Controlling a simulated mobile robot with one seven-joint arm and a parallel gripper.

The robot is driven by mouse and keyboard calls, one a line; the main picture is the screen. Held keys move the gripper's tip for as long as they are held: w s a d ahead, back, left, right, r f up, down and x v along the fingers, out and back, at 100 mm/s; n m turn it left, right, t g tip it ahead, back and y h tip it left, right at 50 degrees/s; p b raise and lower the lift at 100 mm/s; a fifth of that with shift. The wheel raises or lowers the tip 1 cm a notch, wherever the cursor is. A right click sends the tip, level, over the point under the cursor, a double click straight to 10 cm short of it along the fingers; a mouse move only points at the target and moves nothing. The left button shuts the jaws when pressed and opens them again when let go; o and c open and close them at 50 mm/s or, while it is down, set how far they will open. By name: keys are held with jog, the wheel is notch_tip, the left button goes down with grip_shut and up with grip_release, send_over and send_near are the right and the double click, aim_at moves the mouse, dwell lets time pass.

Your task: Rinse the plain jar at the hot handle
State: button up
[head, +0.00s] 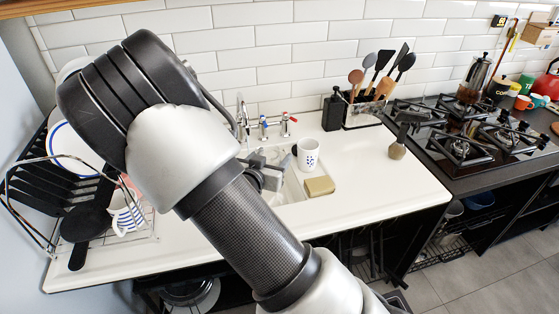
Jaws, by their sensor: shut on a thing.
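My gripper (284,163) is over the sink (294,190), shut on a white jar-like cup (308,156) with small dark spots on its side. The cup looks upright and is held near the sink's right edge. The grip itself is partly hidden by the gripper body. Behind the sink is a curved metal tap (242,112). To its right are a handle with a blue mark (263,124) and the hot handle with a red mark (286,122). Whether water runs cannot be seen. My arm hides the sink's left part.
A tan sponge (320,186) lies by the sink's right edge. A black bottle (333,110) and a utensil holder (362,112) stand behind. A dish rack (150,236) is at the left and a gas hob (470,140) at the right. The counter's right part is mostly clear.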

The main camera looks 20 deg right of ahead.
jog(key=w+a+f, duration=0.1)
jog(key=w+a, duration=0.2)
jog(key=w, duration=0.3)
jog(key=shift+w+a+f, duration=0.25)
jog(key=shift+w+a, duration=0.05)
jog(key=shift+w, duration=0.1)
jog(key=shift+d, duration=0.1)
dwell(0.5)
jog(key=shift+w+d, duration=0.3)
jog(key=shift+d, duration=0.15)
jog(key=shift+s+a, duration=0.1)
jog(key=shift+a, duration=0.05)
jog(key=shift+s+a, duration=0.2)
jog(key=shift+a, duration=0.2)
jog(key=shift+w+d, duration=0.1)
jog(key=shift+d, duration=0.1)
